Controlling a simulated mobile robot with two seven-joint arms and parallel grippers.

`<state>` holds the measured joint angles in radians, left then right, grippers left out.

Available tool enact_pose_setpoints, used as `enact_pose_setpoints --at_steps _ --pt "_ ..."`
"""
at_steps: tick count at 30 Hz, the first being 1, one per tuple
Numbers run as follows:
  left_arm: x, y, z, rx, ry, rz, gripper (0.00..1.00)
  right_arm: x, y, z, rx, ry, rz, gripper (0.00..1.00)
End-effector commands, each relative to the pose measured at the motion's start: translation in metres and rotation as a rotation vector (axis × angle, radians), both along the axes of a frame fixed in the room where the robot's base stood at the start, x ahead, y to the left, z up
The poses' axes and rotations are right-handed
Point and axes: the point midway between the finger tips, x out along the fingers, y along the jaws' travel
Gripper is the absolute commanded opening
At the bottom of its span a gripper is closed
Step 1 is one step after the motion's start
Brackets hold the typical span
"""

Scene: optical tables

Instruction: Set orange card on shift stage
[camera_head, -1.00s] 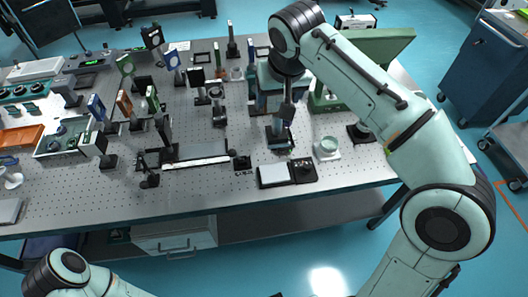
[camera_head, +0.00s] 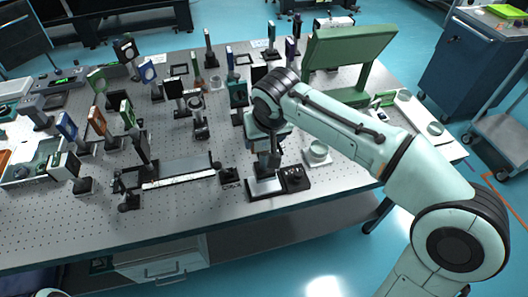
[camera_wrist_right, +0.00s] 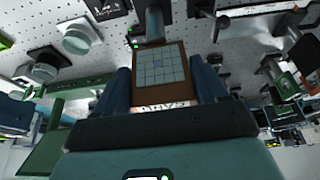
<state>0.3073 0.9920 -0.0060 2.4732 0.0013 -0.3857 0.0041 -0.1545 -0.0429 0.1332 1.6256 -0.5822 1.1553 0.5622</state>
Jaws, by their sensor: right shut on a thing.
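My right gripper (camera_head: 268,166) points down over the near part of the optical table. In the right wrist view its two fingers (camera_wrist_right: 160,90) are shut on the orange card (camera_wrist_right: 160,66), a flat brown-orange framed plate with a pale grid face. The card is mostly hidden in the head view. A low black unit with a white top (camera_head: 264,187) and a dark knob box lies just below the gripper. A long dark stage with a white strip (camera_head: 180,177) lies to its left. I cannot tell for certain which is the shift stage. My left gripper is out of view.
Several upright framed optics, including a brown-orange one (camera_head: 97,120), stand at the left and middle of the table (camera_head: 190,225). A small black block (camera_head: 229,175) sits left of the gripper.

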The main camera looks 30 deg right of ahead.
Motion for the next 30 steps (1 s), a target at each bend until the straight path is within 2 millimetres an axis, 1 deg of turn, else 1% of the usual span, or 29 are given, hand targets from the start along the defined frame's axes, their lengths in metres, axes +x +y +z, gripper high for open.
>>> enact_pose_setpoints --at_steps 3,9,12,20,24,25,26,27,30 --pt "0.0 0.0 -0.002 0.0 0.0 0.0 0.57 0.0 0.0 -0.007 0.0 -0.003 -0.001 0.0" --pt "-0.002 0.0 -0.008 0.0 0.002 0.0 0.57 0.0 0.0 -0.036 -0.001 -0.001 0.002 0.0" --pt "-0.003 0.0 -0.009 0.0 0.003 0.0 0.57 0.0 0.0 -0.044 -0.001 -0.002 0.001 0.0" --pt "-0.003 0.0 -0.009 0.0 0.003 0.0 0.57 0.001 0.0 -0.045 0.001 -0.004 0.001 0.0" --pt "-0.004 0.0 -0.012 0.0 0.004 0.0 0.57 0.001 0.0 -0.049 0.0 -0.004 0.0 0.0" --pt "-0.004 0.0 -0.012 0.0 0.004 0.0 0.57 0.0 0.0 -0.051 0.0 0.0 0.0 0.75" --pt "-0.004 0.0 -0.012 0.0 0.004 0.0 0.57 0.0 0.0 -0.05 0.0 -0.001 0.0 0.85" --pt "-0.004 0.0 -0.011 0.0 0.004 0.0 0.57 0.0 0.0 -0.05 0.0 -0.001 0.0 0.98" --pt "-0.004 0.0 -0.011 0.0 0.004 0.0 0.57 0.0 0.0 -0.05 0.0 0.0 0.0 0.98"
